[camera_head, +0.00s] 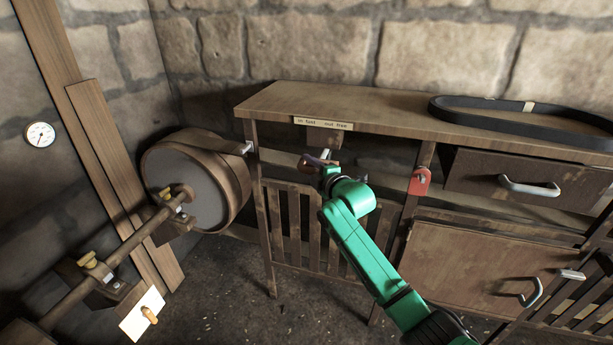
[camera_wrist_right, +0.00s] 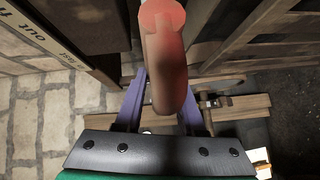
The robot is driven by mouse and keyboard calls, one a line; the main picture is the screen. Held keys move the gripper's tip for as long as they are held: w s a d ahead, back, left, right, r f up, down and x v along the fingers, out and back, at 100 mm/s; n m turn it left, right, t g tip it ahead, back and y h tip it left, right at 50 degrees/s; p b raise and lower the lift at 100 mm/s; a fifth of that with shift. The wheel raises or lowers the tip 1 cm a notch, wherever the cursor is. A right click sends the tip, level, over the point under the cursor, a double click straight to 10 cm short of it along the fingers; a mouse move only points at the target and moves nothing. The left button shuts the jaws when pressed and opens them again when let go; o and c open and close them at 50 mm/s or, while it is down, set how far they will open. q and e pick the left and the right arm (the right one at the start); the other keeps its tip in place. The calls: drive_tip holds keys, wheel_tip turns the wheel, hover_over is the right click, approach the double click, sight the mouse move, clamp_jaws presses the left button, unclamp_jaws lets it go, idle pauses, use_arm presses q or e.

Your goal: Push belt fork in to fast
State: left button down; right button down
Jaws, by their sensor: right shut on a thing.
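The belt fork's handle (camera_wrist_right: 165,60) is a rounded brown bar with a red-lit end, seen large in the right wrist view. It lies between the purple fingers of my right gripper (camera_wrist_right: 162,100), which is shut on it. In the head view my right gripper (camera_head: 318,164) is at the front of the bench, just below the label plate (camera_head: 323,123) reading "in fast" and "out free". A small pale piece (camera_head: 327,153) shows just above the gripper; most of the fork is hidden there. My left gripper is not in view.
The wooden bench (camera_head: 270,100) carries a black belt loop (camera_head: 520,118) at the right. A large drum pulley (camera_head: 205,185) stands left of the bench. A red tag (camera_head: 419,182) hangs on a post to the right of my gripper.

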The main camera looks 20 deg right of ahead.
drive_tip(key=shift+d+f, duration=0.1)
drive_tip(key=shift+f, duration=0.35)
drive_tip(key=c, duration=0.7)
unclamp_jaws()
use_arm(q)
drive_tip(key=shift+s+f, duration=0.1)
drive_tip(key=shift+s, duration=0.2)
use_arm(e)
drive_tip(key=shift+r, duration=0.15)
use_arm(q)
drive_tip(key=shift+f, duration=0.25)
use_arm(e)
drive_tip(key=v, duration=1.4)
drive_tip(key=shift+s+r, duration=0.2)
